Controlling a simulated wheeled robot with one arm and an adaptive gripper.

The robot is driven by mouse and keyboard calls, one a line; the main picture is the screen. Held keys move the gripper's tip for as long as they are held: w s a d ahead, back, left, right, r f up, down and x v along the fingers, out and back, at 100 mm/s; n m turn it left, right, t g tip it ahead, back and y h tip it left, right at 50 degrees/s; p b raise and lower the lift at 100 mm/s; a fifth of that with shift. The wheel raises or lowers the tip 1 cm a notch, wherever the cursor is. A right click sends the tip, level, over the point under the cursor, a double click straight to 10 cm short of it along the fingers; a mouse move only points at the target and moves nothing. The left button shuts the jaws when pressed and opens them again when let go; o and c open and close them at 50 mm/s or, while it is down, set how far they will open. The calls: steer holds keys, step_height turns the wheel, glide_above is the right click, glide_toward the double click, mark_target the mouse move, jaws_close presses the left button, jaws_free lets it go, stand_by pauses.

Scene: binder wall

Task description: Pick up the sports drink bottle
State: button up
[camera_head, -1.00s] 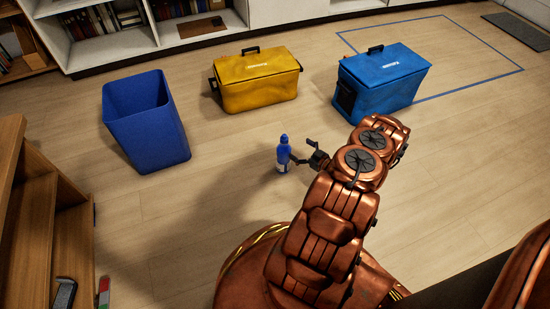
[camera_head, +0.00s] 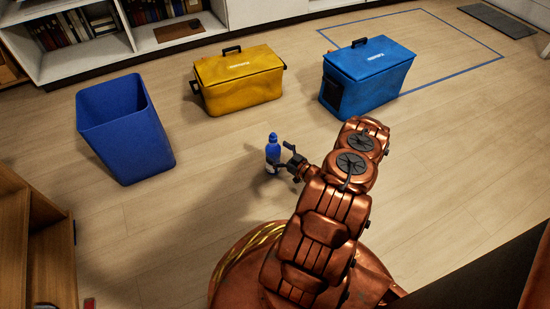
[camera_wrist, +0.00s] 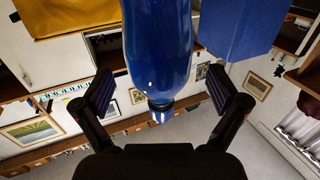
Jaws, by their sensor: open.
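The sports drink bottle (camera_head: 273,153) is blue with a white label and stands upright on the wooden floor. My gripper (camera_head: 281,158) is right beside it, on its right, with the fingers pointing at it. In the wrist view the bottle (camera_wrist: 158,50) appears upside down, large and central, its cap end towards the bottom of the picture. My gripper (camera_wrist: 160,95) is open there, one finger on each side of the bottle, with a gap visible on both sides. The bottle's base is out of the wrist view.
A blue bin (camera_head: 125,130) stands left of the bottle. A yellow cooler (camera_head: 240,85) and a blue cooler (camera_head: 367,75) stand behind it. A wooden shelf (camera_head: 35,250) is at the lower left. Floor around the bottle is clear.

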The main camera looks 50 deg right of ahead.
steer(key=shift+w+a+b, duration=0.1)
steer(key=shift+w+b, duration=0.25)
steer(key=shift+w, duration=0.7)
steer(key=shift+c, duration=0.3)
steer(key=c, duration=1.7)
steer(key=shift+r, duration=0.15)
